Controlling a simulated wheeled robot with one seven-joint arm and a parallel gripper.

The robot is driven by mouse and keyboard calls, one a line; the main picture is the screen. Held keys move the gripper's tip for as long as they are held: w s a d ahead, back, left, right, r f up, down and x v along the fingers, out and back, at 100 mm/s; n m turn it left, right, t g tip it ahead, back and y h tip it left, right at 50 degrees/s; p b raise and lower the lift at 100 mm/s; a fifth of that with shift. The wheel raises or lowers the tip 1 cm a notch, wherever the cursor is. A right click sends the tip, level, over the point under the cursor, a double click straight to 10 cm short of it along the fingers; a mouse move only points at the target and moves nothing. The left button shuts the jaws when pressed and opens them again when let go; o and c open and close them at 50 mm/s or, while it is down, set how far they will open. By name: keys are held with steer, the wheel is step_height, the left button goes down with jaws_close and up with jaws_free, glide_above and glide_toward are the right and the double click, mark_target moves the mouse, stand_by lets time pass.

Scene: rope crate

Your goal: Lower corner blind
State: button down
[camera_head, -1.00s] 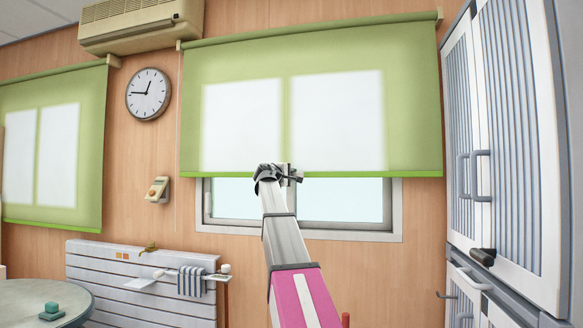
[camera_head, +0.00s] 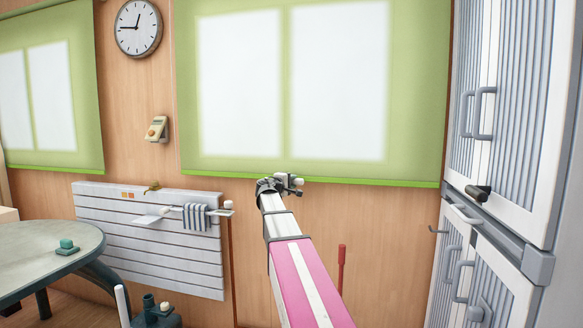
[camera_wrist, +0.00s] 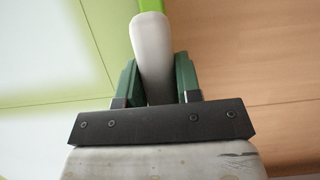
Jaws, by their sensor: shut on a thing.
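The green corner blind (camera_head: 420,110) hangs beside the tall cabinets, its bright green bottom bar (camera_head: 380,182) well down the wall. No bare window shows below it; wood panelling starts under the bar. My gripper (camera_head: 289,183) is at the bottom edge of the blind, near its middle. In the wrist view my gripper's two green fingers (camera_wrist: 158,82) are shut on a white pull (camera_wrist: 152,45). The pull joins the bright green bar at the top of that view. In the head view the pull is tiny and partly hidden by the gripper.
A second green blind (camera_head: 85,100) hangs at the left. A clock (camera_head: 138,28) and a small wall device (camera_head: 157,129) are between them. A white radiator (camera_head: 150,250) with a towel (camera_head: 195,217) and a round table (camera_head: 40,240) stand lower left. Cabinets (camera_head: 500,120) with handles close off the right.

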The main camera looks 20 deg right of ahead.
steer(key=shift+f, duration=1.9)
steer(key=shift+s, duration=0.1)
steer(key=c, duration=0.8)
jaws_free()
steer(key=shift+f, duration=0.1)
steer(key=v, duration=1)
steer(key=shift+s+a, duration=0.2)
steer(key=shift+a, duration=0.15)
